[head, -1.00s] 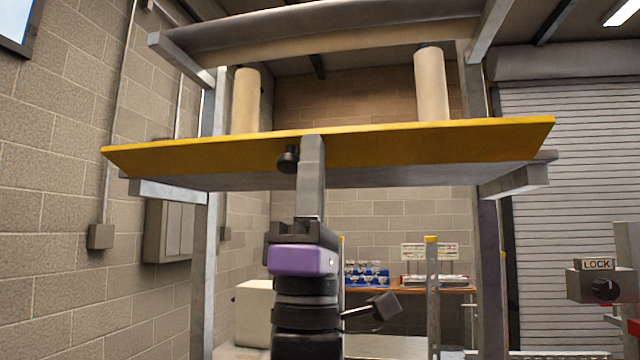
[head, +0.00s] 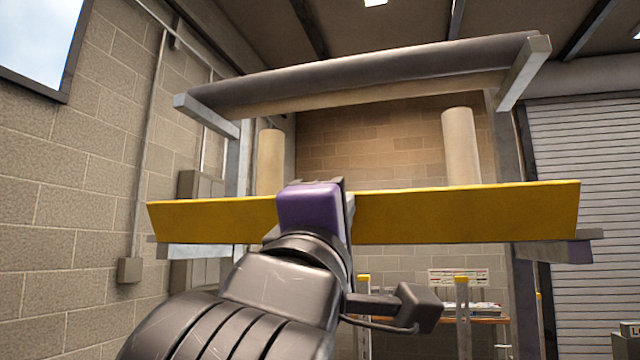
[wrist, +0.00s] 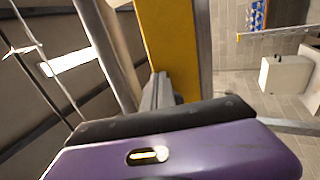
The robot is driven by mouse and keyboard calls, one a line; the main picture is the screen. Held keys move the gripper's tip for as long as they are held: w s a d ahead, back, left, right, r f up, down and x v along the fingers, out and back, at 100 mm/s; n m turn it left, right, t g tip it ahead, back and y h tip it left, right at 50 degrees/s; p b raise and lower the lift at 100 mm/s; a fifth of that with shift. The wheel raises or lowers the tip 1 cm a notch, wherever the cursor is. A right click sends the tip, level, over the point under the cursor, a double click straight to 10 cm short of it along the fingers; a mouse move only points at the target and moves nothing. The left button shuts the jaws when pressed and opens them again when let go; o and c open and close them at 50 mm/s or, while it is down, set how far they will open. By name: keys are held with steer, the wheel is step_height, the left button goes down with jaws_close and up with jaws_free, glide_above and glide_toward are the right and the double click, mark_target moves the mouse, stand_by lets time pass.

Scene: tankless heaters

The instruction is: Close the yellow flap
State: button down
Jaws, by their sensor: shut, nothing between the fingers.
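The yellow flap (head: 455,215) is a long panel running across the frame in the head view, its yellow face turned towards me and steeply tilted. My gripper (head: 322,190) is in front of the flap's middle, left of centre; its purple body hides part of the panel and most of the fingers. In the wrist view the shut, empty fingers (wrist: 158,92) point at the yellow flap (wrist: 168,45) and overlap its lower end. I cannot tell whether they touch it.
A grey frame (head: 240,150) carries the flap. Two tan cylinders (head: 461,145) stand behind it, and a dark padded bar (head: 370,75) spans above. A block wall (head: 70,180) is at left, a shutter (head: 585,170) at right, and a bench (head: 490,320) behind.

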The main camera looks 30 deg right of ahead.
steer(key=p, duration=0.2)
steer(key=w+d+r+g+y+p, duration=0.1)
steer(key=p, duration=0.1)
steer(key=r+p, duration=0.1)
steer(key=p, duration=0.1)
steer(key=shift+w+d+r, duration=0.25)
steer(key=shift+w+d, duration=0.15)
stand_by(0.3)
steer(key=b+v, duration=0.1)
steer(key=v, duration=0.7)
steer(key=shift+r+b, duration=0.25)
steer(key=shift+b, duration=0.1)
